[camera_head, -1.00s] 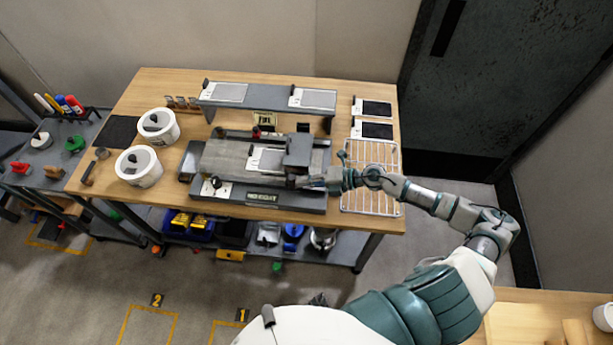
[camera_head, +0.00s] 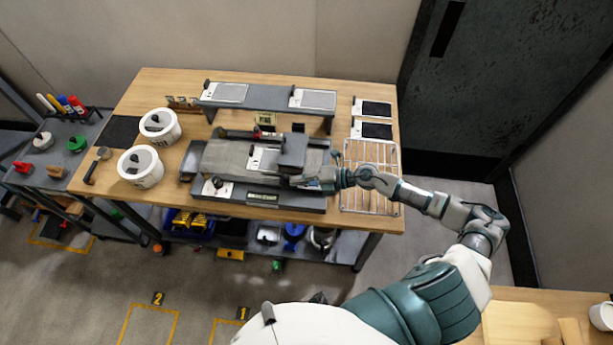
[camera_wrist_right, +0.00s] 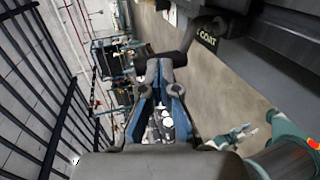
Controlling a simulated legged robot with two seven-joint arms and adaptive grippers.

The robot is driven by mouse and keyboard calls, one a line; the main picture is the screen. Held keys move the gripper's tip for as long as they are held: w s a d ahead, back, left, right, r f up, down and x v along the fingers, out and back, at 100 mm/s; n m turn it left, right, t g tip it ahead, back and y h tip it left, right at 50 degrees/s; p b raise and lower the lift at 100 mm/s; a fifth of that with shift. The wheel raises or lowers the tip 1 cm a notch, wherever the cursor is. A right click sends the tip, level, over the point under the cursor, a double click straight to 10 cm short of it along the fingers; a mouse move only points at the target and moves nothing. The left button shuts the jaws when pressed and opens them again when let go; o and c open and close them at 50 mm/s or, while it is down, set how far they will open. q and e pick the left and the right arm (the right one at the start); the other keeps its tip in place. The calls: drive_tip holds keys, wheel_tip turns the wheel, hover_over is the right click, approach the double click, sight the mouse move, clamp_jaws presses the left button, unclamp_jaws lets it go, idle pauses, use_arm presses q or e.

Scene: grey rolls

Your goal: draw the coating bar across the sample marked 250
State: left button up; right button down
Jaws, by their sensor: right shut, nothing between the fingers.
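The coating machine (camera_head: 225,158) stands at the middle of the workbench, a flat grey bed with a dark base. A white sample card (camera_head: 257,158) lies on the bed; its marking is too small to read. The dark grey bar carriage (camera_head: 293,150) spans the bed just right of the card, covering part of it. My right gripper (camera_head: 312,184) is at the carriage's near right side, low by the bed's front edge. In the right wrist view its fingers (camera_wrist_right: 165,68) are shut, against or very near a dark handle (camera_wrist_right: 190,45). My left gripper is out of view.
A raised shelf (camera_head: 265,104) with two cards stands behind the machine. Two white tubs (camera_head: 141,166) stand left, a wire rack (camera_head: 371,205) right under my forearm. Two dark-faced cards (camera_head: 372,130) lie behind the rack. A side cart (camera_head: 40,165) is at far left.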

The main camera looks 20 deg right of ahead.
sight(287, 179)
drive_tip(key=shift+w+a+r+p, duration=0.1)
drive_tip(key=shift+w+a+p, duration=0.45)
drive_tip(key=shift+a+p, duration=0.3)
drive_tip(key=shift+w+a, duration=0.3)
drive_tip(key=shift+a, duration=0.2)
drive_tip(key=shift+a+p, duration=0.1)
drive_tip(key=shift+p, duration=0.25)
drive_tip(key=a+p, duration=0.1)
drive_tip(key=w+a+p, duration=0.1)
drive_tip(key=shift+w+a, duration=0.3)
drive_tip(key=shift+a, duration=0.1)
drive_tip(key=shift+w+a+p, duration=1.05)
drive_tip(key=shift+w+a, duration=0.05)
drive_tip(key=shift+a, duration=0.65)
drive_tip(key=shift+s+d, duration=0.5)
drive_tip(key=shift+d, duration=0.4)
drive_tip(key=shift+s+d, duration=0.5)
drive_tip(key=shift+d, duration=0.35)
